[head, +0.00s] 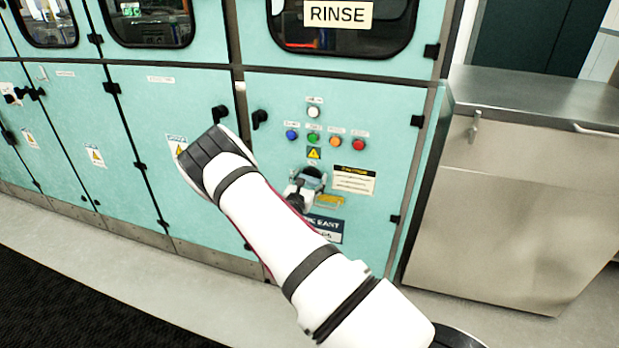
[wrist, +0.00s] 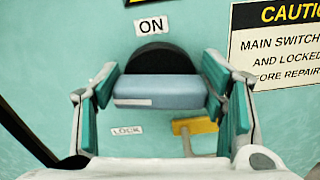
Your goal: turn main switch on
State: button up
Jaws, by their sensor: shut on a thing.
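The main switch (wrist: 158,90) has a dark round base and a blue-grey handle bar that lies crosswise in the wrist view. An ON label (wrist: 151,26) is above it and a LOCK label (wrist: 127,131) is below left. My gripper (wrist: 165,88) has its teal-padded fingers on either side of the handle, shut on it. In the head view my gripper (head: 303,186) is at the lower middle of the teal cabinet door, and it and my arm hide part of the switch.
Above the switch are a white button, and blue, green, orange and red buttons (head: 358,143). A caution plate (head: 354,180) is to its right, a yellow piece (wrist: 195,127) below right. A steel cabinet (head: 510,200) stands at right. Black latches (head: 260,118) stick out from the doors.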

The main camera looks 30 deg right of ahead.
jog(key=m+p, duration=0.1)
jog(key=m, duration=0.1)
jog(key=m+p, duration=0.2)
jog(key=shift+s+d, duration=0.15)
jog(key=shift+s, duration=0.05)
jog(key=m+p, duration=0.2)
jog(key=m, duration=0.2)
jog(key=shift+s+f, duration=0.1)
jog(key=m+p, duration=0.1)
jog(key=m, duration=0.1)
jog(key=m+p, duration=0.1)
jog(key=m, duration=0.1)
jog(key=shift+s+d+f+m+p, duration=0.1)
jog(key=shift+f+m+p, duration=0.1)
jog(key=shift+m+p, duration=0.1)
jog(key=shift+f+m+p, duration=0.2)
jog(key=shift+m+p, duration=0.65)
jog(key=shift+m, duration=0.95)
jog(key=o, duration=1.2)
jog(key=shift+c, duration=0.2)
jog(key=v, duration=1.2)
